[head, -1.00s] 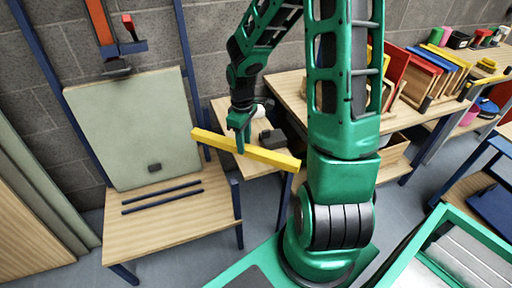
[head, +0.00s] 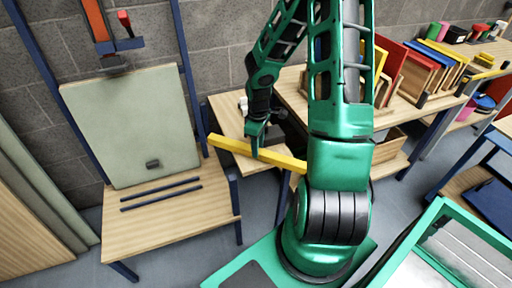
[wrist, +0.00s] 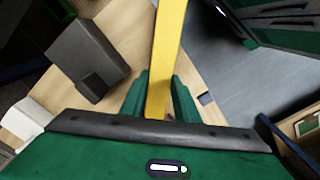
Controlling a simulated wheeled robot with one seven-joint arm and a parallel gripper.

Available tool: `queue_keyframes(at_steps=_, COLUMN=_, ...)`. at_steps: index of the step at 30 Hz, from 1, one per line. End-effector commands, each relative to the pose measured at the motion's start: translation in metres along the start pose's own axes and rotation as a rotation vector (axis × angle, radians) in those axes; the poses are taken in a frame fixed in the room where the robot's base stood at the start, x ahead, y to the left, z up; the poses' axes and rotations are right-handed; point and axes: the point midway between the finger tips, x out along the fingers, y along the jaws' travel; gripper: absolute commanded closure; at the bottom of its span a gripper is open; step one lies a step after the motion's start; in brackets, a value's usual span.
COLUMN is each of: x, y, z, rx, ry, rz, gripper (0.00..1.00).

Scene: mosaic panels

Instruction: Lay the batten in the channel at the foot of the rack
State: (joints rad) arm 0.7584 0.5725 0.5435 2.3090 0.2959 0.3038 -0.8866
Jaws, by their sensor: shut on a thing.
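My gripper (head: 258,146) is shut on the yellow batten (head: 232,146), which it holds in the air right of the rack. In the wrist view the batten (wrist: 166,55) runs between the two green fingers (wrist: 160,95). In the head view its right end meets the outline of my own arm, which may hide some of it. The rack (head: 150,222) is a wooden shelf with blue legs and uprights at the left. Two dark parallel rails (head: 160,192) on the shelf form the channel, with bare wood between them. A pale green panel (head: 130,125) leans upright behind the rails.
A wooden bench (head: 228,118) with a dark grey block, seen in the wrist view (wrist: 88,55), stands below and behind the gripper. Panels (head: 410,70) stand in a row on a table at right. An orange clamp (head: 97,20) hangs above the panel.

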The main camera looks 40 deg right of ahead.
Motion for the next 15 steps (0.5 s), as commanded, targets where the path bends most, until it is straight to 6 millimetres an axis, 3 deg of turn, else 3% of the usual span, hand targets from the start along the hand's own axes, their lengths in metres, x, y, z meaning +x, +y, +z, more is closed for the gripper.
queue_keyframes(at_steps=8, x=0.0015, y=-0.0003, z=-0.0006, rx=-0.001, ry=0.000, rz=0.000, gripper=1.00)
queue_keyframes(at_steps=9, x=0.0015, y=-0.0004, z=-0.0006, rx=-0.001, ry=0.000, rz=0.000, gripper=0.65)
queue_keyframes(at_steps=10, x=0.0014, y=-0.0004, z=-0.0006, rx=-0.001, ry=0.000, rz=0.000, gripper=0.58)
queue_keyframes(at_steps=11, x=0.0014, y=-0.0004, z=-0.0006, rx=-0.001, ry=0.000, rz=0.000, gripper=0.53)
queue_keyframes(at_steps=15, x=0.0013, y=-0.0004, z=-0.0007, rx=-0.001, ry=0.000, rz=0.000, gripper=0.53)
